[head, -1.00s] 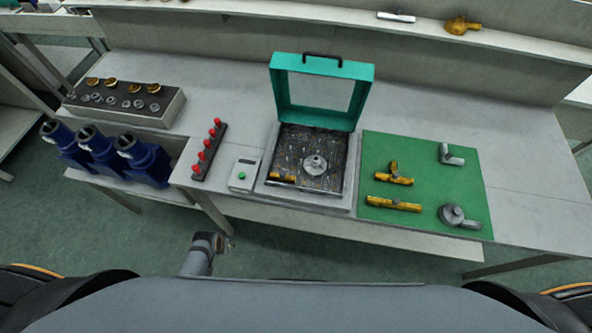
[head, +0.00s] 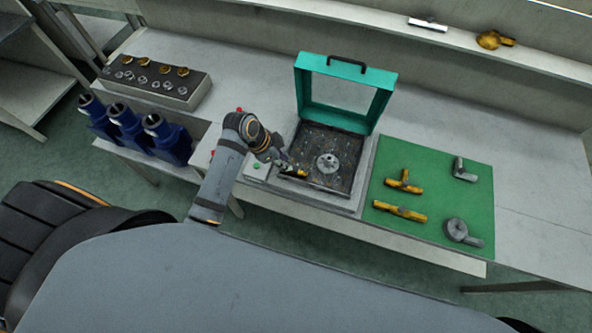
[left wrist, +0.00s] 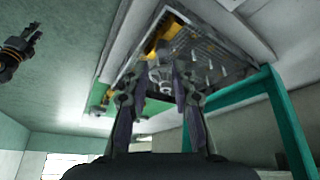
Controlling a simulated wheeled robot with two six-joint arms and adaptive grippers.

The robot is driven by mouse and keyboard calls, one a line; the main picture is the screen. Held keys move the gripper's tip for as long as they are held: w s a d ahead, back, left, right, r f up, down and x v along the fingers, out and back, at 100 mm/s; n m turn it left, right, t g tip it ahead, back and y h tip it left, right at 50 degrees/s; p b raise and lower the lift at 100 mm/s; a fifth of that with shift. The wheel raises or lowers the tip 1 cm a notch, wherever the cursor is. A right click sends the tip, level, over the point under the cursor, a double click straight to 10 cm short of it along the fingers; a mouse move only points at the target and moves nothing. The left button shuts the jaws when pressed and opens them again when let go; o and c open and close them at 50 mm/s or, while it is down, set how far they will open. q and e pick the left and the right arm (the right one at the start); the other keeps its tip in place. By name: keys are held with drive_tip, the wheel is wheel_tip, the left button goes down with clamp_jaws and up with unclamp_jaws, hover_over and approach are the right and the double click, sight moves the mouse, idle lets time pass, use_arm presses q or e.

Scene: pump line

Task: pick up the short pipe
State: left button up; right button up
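A short yellow pipe (head: 296,172) lies at the front left corner of the dark floor of an open green-lidded case (head: 335,165). My left gripper (head: 282,160) is beside and just above it, partly covering it. In the left wrist view the gripper's fingers (left wrist: 160,88) are apart with nothing held between them. There, a yellow piece that looks like the pipe (left wrist: 165,30) shows beyond the fingertips. A grey flanged part (head: 328,163) sits in the middle of the case. My right gripper is out of the head view; a dark gripper-like shape (left wrist: 18,52) shows in the left wrist view.
A green mat (head: 445,200) to the right bears a yellow tee (head: 404,182), a longer yellow pipe (head: 400,211), a grey elbow (head: 464,170) and a round grey part (head: 457,230). Blue pumps (head: 170,140) stand left. The raised lid (head: 344,92) stands behind the case.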

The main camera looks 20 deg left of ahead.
sight(295, 168)
use_arm(q)
drive_tip(key=x, duration=0.2)
drive_tip(key=shift+w+d+f+p, duration=0.1)
drive_tip(key=shift+w+f+p, duration=0.15)
drive_tip(key=shift+p, duration=0.1)
drive_tip(key=p+x, duration=0.1)
drive_tip(key=x, duration=0.2)
drive_tip(key=shift+w+d+f, duration=0.1)
drive_tip(key=shift+f, duration=0.15)
drive_tip(key=shift+w+d+f, duration=0.15)
drive_tip(key=shift+f, duration=0.3)
clamp_jaws()
